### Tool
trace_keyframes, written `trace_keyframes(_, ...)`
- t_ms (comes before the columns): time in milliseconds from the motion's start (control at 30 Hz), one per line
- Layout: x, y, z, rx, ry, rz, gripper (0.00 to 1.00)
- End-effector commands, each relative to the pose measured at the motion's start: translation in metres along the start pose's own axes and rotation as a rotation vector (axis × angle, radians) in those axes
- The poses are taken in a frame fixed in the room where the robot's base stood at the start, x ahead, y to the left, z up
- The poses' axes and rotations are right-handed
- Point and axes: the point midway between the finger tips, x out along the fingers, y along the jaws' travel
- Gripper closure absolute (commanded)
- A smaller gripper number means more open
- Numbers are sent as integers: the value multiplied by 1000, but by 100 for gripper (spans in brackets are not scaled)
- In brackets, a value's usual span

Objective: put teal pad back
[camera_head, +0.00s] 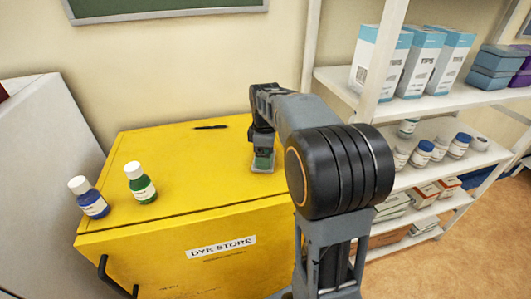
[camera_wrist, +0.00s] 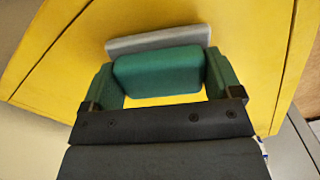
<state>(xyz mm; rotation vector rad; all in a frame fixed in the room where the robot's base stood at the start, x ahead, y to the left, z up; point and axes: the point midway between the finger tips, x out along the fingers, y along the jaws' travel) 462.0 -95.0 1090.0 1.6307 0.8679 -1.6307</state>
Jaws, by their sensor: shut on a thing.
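The teal pad (camera_wrist: 158,72) is a rounded block between the two dark green fingers of my gripper (camera_wrist: 160,80) in the wrist view. My gripper is shut on it. In the head view my gripper (camera_head: 263,150) points down over the right part of the yellow cabinet top, with the teal pad (camera_head: 263,161) at its tip. A flat grey piece (camera_wrist: 158,40) shows just beyond the pad in the wrist view. Whether the pad touches that piece or the cabinet top is hard to tell.
The yellow cabinet (camera_head: 180,220) is labelled DYE STORE. A blue bottle (camera_head: 89,198) and a green bottle (camera_head: 140,184) stand on its left part. A white shelf (camera_head: 440,103) with boxes and bottles stands at right.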

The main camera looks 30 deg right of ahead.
Motion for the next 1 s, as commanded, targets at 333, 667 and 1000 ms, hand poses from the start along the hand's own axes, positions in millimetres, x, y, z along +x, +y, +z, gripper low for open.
trace_keyframes(333,3,0,0,0,0,0,0)
trace_keyframes(667,-6,0,0,0,0,1,0)
trace_keyframes(1000,-68,1,0,0,1,4,0)
